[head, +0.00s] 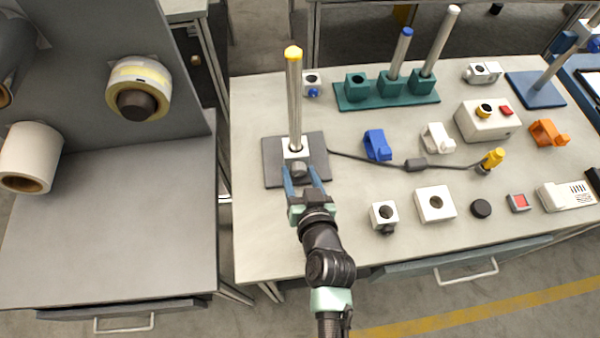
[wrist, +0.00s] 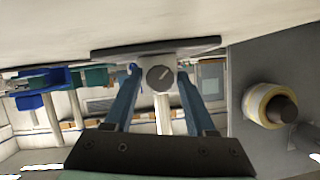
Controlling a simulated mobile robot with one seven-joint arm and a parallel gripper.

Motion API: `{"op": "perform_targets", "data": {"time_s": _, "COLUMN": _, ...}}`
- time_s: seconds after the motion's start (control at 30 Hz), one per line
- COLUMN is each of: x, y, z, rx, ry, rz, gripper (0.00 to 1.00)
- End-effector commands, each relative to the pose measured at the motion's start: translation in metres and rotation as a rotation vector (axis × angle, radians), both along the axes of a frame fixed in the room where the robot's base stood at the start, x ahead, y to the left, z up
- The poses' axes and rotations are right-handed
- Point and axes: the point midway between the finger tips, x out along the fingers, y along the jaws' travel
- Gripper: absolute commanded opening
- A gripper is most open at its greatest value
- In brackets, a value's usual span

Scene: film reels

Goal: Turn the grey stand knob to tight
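The grey stand knob (head: 299,169) is a round dial on the front of the white block (head: 295,148) at the foot of the metal post (head: 294,100). The post stands upright on a dark grey base plate (head: 316,155) and has a yellow cap. In the wrist view the knob (wrist: 160,78) faces me, with a pale pointer line slanting up to the right. My gripper (head: 302,178) has its blue fingers on either side of the knob. In the wrist view the gripper (wrist: 159,76) is open, with a gap between each fingertip and the knob.
A cable (head: 370,159) runs right from the base plate to a yellow connector (head: 491,160). A blue clamp (head: 377,145) and a white block with a dark knob (head: 384,215) stand to the right. The bench in front of the plate's left side is clear.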

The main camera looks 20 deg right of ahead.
Motion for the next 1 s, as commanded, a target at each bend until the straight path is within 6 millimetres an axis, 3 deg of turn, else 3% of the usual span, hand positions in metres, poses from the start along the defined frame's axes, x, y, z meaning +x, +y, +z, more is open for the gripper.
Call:
{"op": "perform_targets", "data": {"time_s": 0.03, "x": -0.0001, "y": 0.0, "z": 0.0, "rx": 0.0, "ry": 0.0, "rz": 0.0, "gripper": 0.45}}
{"op": "perform_targets", "data": {"time_s": 0.3, "x": -0.0003, "y": 0.0001, "z": 0.0001, "rx": 0.0, "ry": 0.0, "rz": 0.0, "gripper": 0.0}}
{"op": "perform_targets", "data": {"time_s": 1.0, "x": -0.0008, "y": -0.0014, "z": -0.0004, "rx": 0.255, "ry": -0.073, "rz": 0.0, "gripper": 0.0}}
